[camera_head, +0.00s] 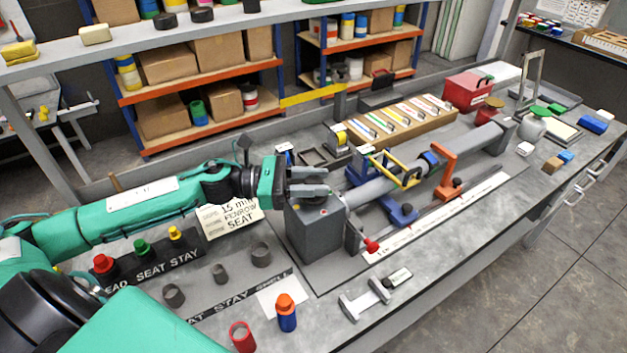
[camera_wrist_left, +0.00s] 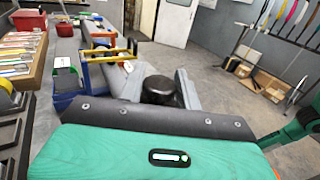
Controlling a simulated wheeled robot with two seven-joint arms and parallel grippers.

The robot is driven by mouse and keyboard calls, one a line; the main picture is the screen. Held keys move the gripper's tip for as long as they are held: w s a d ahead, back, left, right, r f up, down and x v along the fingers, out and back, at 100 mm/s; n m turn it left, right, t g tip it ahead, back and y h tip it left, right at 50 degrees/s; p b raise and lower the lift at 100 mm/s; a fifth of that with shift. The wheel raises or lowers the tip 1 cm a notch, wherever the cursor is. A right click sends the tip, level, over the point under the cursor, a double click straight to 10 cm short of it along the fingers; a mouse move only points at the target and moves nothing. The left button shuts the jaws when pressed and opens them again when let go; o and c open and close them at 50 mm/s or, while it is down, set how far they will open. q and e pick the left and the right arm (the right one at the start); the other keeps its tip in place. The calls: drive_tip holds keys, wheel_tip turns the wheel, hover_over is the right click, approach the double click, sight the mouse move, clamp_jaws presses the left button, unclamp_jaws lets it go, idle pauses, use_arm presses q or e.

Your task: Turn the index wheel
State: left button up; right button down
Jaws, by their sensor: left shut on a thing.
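The index wheel seems to be the dark, round, upright knob (camera_wrist_left: 160,90) between my fingers in the left wrist view. It sits above the grey housing block (camera_head: 318,232) at the near end of the long grey tube. My left gripper (camera_head: 316,182) reaches in from the left, level with the top of the block, and is shut on the wheel. In the head view the fingers largely hide the wheel. A lever with a red knob (camera_head: 371,245) sticks out at the block's right side. My right gripper is not in view.
The grey tube (camera_head: 375,192) runs back right through a blue stand, yellow frame (camera_head: 393,166) and orange clamp (camera_head: 445,165). A wooden rack (camera_head: 405,125) stands behind. A sign (camera_head: 232,217), several cups and bottles lie near-left. A caliper-like tool (camera_head: 365,300) lies in front.

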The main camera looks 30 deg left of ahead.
use_arm(q)
drive_tip(key=shift+n+t+y, duration=0.4)
drive_tip(key=shift+n+t, duration=0.2)
drive_tip(key=shift+t, duration=0.2)
drive_tip(key=shift+r+n+t+y+p, duration=0.1)
drive_tip(key=shift+n+t+y+p, duration=0.35)
drive_tip(key=shift+n+t+y, duration=0.45)
drive_tip(key=n+t+y+p, duration=0.2)
drive_tip(key=n+y+p, duration=0.1)
drive_tip(key=y+p, duration=0.1)
drive_tip(key=n+t+y+p, duration=0.2)
drive_tip(key=n+y+p, duration=0.1)
drive_tip(key=y+p, duration=0.1)
drive_tip(key=n+t+y+p, duration=0.2)
drive_tip(key=n+y+p, duration=0.2)
drive_tip(key=y, duration=0.1)
drive_tip(key=shift+d+r+y, duration=0.1)
drive_tip(key=shift+y, duration=0.3)
drive_tip(key=n+y+p, duration=0.2)
drive_tip(key=n+y, duration=0.1)
drive_tip(key=y, duration=0.2)
drive_tip(key=shift+g, duration=0.4)
drive_tip(key=shift+f+n+g+y+p, duration=0.2)
drive_tip(key=shift+n+g+y+p, duration=0.75)
drive_tip(key=shift+n+y, duration=0.95)
drive_tip(key=shift+g+y, duration=0.25)
drive_tip(key=shift+y, duration=0.35)
drive_tip(key=o, duration=0.9)
drive_tip(key=shift+o, duration=0.2)
